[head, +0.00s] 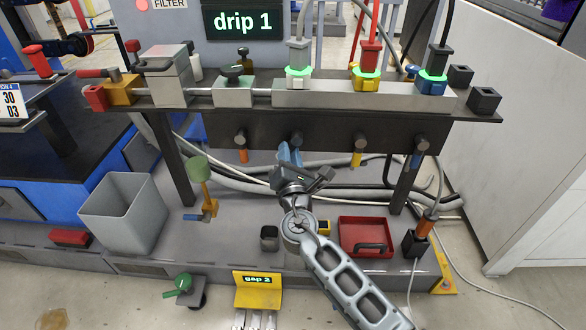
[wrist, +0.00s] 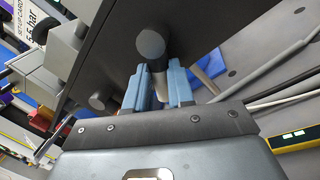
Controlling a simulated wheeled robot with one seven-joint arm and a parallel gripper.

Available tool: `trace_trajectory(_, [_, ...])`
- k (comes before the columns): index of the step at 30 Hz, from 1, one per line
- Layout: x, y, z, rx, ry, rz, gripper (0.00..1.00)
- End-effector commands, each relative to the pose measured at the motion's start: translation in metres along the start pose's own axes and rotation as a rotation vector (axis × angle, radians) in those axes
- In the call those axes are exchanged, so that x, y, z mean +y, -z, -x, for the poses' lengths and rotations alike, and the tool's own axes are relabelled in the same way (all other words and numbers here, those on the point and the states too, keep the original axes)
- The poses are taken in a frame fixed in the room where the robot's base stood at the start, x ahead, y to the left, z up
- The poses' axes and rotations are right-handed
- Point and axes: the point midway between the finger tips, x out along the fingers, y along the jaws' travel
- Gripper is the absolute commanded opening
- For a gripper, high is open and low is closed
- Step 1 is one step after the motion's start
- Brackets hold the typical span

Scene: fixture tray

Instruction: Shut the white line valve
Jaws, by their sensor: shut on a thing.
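A dark panel (head: 330,133) under the shelf carries a row of round dark valve knobs with coloured levers. The orange (head: 243,156), yellow (head: 356,160) and blue (head: 416,160) levers hang down. The second valve knob from the left (head: 297,138) is at my gripper (head: 290,152), which hides its lever in the head view. In the wrist view, my gripper's blue fingers (wrist: 158,92) are closed on both sides of a pale lever (wrist: 157,68) below the dark knob (wrist: 150,42). This appears to be the white line valve; most of its lever is hidden.
Above, a manifold (head: 330,97) bears white, yellow and blue fittings with green-lit rings. A grey bin (head: 122,212) stands at left, and a red tray (head: 366,237) lies right of my arm. Hoses (head: 240,180) run behind. A "drip 1" sign (head: 242,22) hangs above.

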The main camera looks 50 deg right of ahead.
Motion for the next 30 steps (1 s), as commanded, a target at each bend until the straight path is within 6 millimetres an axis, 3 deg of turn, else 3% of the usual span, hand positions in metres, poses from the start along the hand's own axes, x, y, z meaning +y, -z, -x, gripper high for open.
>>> trace_trajectory(1, [-0.002,0.007,0.001,-0.009,-0.002,-0.047,0.00])
trace_trajectory(8, [0.006,0.007,0.000,-0.051,-0.002,-0.261,0.00])
trace_trajectory(21, [0.019,0.001,-0.003,-0.129,0.000,-0.653,0.00])
trace_trajectory(30, [0.025,-0.005,-0.004,-0.165,0.001,-0.835,0.00])
